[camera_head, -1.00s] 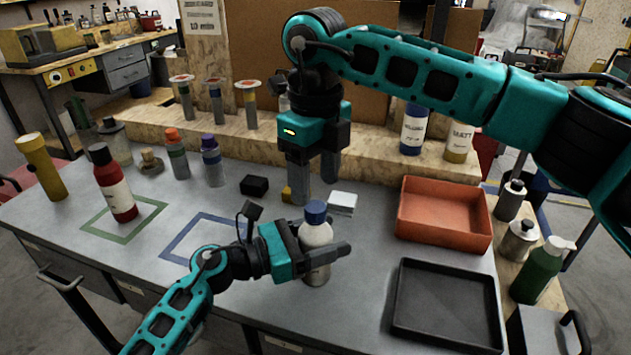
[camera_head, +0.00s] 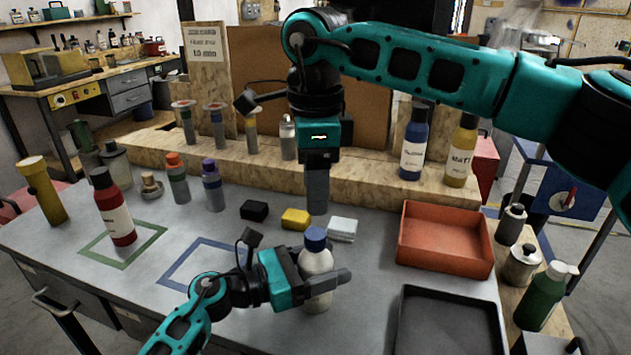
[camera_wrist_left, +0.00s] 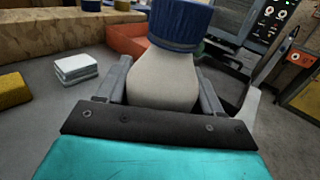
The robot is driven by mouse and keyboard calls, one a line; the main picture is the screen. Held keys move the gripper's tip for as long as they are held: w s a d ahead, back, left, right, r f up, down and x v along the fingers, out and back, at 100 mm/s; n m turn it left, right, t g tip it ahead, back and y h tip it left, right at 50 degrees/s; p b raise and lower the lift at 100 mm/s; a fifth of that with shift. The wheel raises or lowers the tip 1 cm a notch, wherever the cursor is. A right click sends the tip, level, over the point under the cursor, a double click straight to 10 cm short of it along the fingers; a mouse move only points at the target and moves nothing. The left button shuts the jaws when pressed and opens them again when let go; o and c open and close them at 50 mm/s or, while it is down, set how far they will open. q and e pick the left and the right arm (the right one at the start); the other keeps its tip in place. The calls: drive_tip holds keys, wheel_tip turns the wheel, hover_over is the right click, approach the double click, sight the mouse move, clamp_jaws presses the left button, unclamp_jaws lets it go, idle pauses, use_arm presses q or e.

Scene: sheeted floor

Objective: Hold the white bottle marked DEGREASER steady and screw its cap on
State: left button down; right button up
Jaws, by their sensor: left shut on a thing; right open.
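The white bottle (camera_head: 315,263) stands upright on the grey table, with a blue cap (camera_head: 315,238) on its neck. Whether the cap is tight cannot be told, and its label is hidden. My left gripper (camera_head: 326,284) is shut around the bottle's body from the left. In the left wrist view the bottle (camera_wrist_left: 163,80) sits between the two fingers, below the blue cap (camera_wrist_left: 180,24). My right gripper (camera_head: 317,190) points down above the bottle and cap, open and empty, with its fingers overlapping in the head view.
A black block (camera_head: 254,210), a yellow block (camera_head: 296,219) and a white block (camera_head: 342,229) lie behind the bottle. An orange tray (camera_head: 445,240) and a black tray (camera_head: 447,330) are at right. A red bottle (camera_head: 115,212) stands at left. Table between is clear.

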sight(316, 233)
drive_tip(key=shift+f, duration=4.05)
drive_tip(key=shift+c, duration=0.5)
clamp_jaws()
drive_tip(key=shift+o, duration=1.2)
unclamp_jaws()
drive_tip(key=shift+r, duration=0.1)
